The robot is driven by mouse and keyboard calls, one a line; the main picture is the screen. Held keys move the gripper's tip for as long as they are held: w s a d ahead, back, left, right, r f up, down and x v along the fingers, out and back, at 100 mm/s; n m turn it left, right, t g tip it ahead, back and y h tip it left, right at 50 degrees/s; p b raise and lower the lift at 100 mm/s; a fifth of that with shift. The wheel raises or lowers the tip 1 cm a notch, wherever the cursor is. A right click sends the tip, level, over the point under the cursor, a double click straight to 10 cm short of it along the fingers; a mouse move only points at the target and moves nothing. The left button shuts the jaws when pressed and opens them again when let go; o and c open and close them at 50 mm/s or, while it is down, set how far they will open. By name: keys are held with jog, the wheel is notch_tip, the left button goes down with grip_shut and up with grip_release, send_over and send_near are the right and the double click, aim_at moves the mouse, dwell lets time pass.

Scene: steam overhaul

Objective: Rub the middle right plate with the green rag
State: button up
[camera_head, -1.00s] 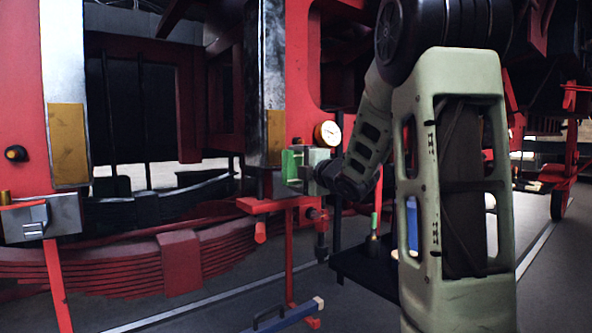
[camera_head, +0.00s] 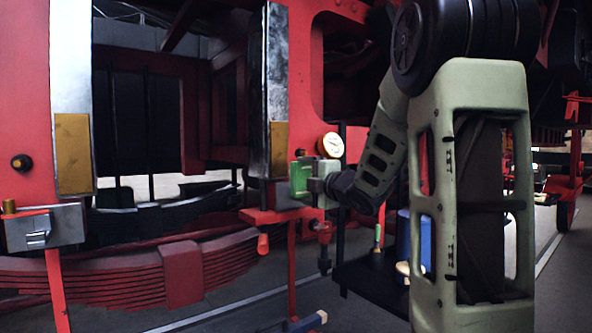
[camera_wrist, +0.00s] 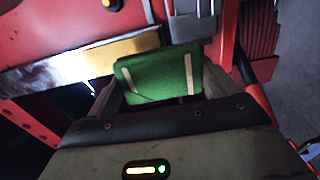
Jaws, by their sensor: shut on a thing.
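My gripper (camera_head: 314,180) is shut on the green rag (camera_head: 300,174), a flat green pad. In the wrist view the rag (camera_wrist: 160,76) spans the space between my fingers and has two pale strips on it. The right upright plate (camera_head: 276,85) is dark, scuffed metal with a yellow lower part (camera_head: 280,150). The rag is just right of that yellow part and reaches below it; whether they touch cannot be told. In the wrist view a yellow part (camera_wrist: 122,48) lies beyond the rag, up and left. A brighter upright plate (camera_head: 71,60) with a yellow lower part stands at the left.
A round gauge (camera_head: 330,145) is close above my gripper. A red bracket (camera_head: 270,214) is just below it. Red leaf springs (camera_head: 180,272) run low at the left. A dark shelf (camera_head: 370,285) with a blue container (camera_head: 403,237) stands below my arm.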

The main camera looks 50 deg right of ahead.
aim_at(278, 176)
jog(key=shift+b+x, duration=0.9)
jog(key=shift+x, duration=2.35)
jog(key=shift+x, duration=0.95)
jog(key=shift+r, duration=0.15)
jog(key=shift+a+r+p, duration=0.1)
jog(key=shift+r+p, duration=0.95)
jog(key=shift+r, duration=0.85)
jog(key=shift+w+f+b, duration=0.1)
jog(key=shift+b, duration=0.3)
notch_tip(278, 176, down, 4)
jog(key=b, duration=0.4)
jog(key=shift+w+f, duration=0.1)
